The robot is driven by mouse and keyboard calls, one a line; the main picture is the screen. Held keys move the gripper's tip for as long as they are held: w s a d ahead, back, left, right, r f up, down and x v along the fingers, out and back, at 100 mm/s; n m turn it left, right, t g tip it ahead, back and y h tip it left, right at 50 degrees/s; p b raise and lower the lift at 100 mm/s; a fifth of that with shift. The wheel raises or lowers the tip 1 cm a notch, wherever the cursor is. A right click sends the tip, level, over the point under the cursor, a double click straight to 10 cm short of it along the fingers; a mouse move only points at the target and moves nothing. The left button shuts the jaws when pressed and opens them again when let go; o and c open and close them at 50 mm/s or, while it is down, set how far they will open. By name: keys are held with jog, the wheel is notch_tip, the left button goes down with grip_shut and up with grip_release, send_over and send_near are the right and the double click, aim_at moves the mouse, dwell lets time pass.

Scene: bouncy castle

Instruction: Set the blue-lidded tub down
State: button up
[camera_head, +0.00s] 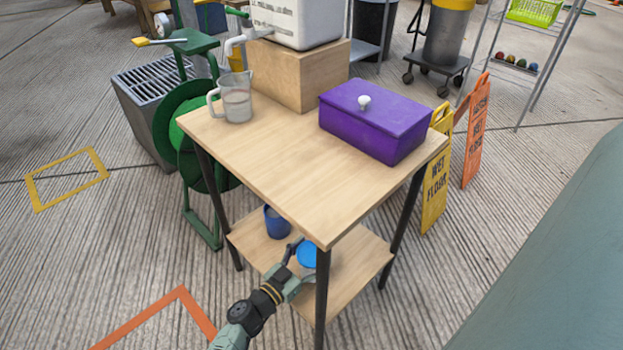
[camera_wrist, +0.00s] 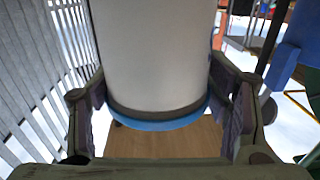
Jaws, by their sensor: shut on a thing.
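The blue-lidded tub (camera_head: 308,256) shows in the head view as a round blue lid at the lower shelf (camera_head: 347,268) of the wooden table, partly behind the near table leg. In the wrist view the tub (camera_wrist: 158,55) has a pale wall with a blue rim and fills the space between the fingers. My gripper (camera_head: 300,262) reaches in from the front left, its fingers on both sides of the tub; they also show in the wrist view (camera_wrist: 160,108). It is shut on the tub. The tub's base is hidden, so I cannot tell whether it touches the shelf.
A blue cup (camera_head: 275,223) stands on the shelf's back left, close to my gripper. The tabletop (camera_head: 290,170) overhangs the shelf, and a black leg (camera_head: 321,300) stands beside the tub. A purple box (camera_head: 375,120) and a clear jug (camera_head: 236,100) are on top.

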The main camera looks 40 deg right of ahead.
jog(key=shift+f+b, duration=0.3)
jog(key=shift+f, duration=1.15)
jog(key=shift+f, duration=0.1)
jog(key=o, duration=1.4)
jog(key=a, duration=0.4)
jog(key=s+a, duration=0.1)
jog(key=a, duration=0.3)
jog(key=s+a, duration=0.1)
jog(key=a, duration=0.2)
jog(key=shift+a, duration=0.4)
jog(key=shift+o, duration=0.3)
jog(key=shift+o, duration=1)
